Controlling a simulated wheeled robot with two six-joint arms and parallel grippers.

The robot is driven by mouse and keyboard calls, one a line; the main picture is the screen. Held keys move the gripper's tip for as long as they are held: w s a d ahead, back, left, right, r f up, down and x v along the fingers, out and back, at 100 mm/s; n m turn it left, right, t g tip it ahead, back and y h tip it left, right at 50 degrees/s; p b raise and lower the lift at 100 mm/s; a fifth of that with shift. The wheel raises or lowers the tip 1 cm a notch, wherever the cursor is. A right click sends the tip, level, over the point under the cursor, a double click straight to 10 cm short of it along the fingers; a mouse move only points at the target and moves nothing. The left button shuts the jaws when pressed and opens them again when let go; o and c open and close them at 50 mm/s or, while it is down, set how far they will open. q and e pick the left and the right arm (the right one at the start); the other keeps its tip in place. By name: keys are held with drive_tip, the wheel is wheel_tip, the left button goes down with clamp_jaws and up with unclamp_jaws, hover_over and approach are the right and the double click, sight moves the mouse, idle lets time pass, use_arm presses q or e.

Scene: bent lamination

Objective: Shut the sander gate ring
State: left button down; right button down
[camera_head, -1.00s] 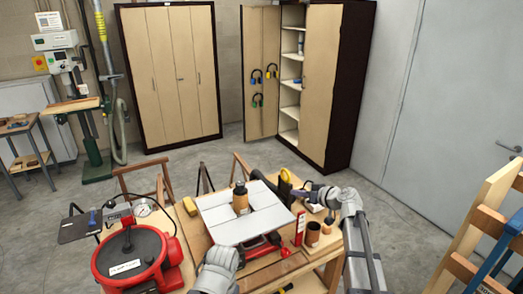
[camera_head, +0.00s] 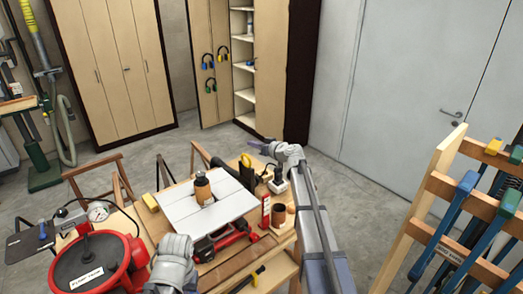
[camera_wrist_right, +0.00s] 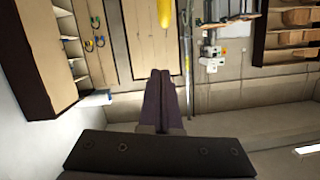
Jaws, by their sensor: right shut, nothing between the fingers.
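The sander has a pale square table (camera_head: 177,212) with a brown cylinder (camera_head: 202,188) standing at its middle. At the table's right rear corner is a dark fitting with a yellow part (camera_head: 246,162), which looks like the gate ring; its setting is too small to tell. A yellow shape (camera_wrist_right: 165,14) shows at the top of the right wrist view. My right gripper (camera_head: 254,145) is just above and behind the yellow part, apart from it. Its purple fingers (camera_wrist_right: 161,76) are together and empty. Part of my left arm shows at bottom centre; its fingers do not show.
A red round vacuum pump (camera_head: 98,262) is at front left. A red-and-white box (camera_head: 265,212) and a brown cup (camera_head: 279,214) stand right of the sander. A clamp rack (camera_head: 455,215) is at right. Cabinets stand behind, with open floor between.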

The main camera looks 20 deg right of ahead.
drive_tip(key=b, duration=0.4)
hover_over(251, 168)
drive_tip(key=shift+w+f, duration=0.2)
drive_tip(key=shift+f, duration=0.85)
drive_tip(key=shift+w+f, duration=0.15)
drive_tip(key=shift+f, duration=0.9)
wheel_tip(251, 168, down, 7)
drive_tip(key=b, duration=0.6)
drive_tip(key=shift+d+r+b, duration=0.1)
drive_tip(key=shift+r+b, duration=0.05)
drive_tip(key=shift+b, duration=0.15)
drive_tip(key=shift+s+r, duration=0.15)
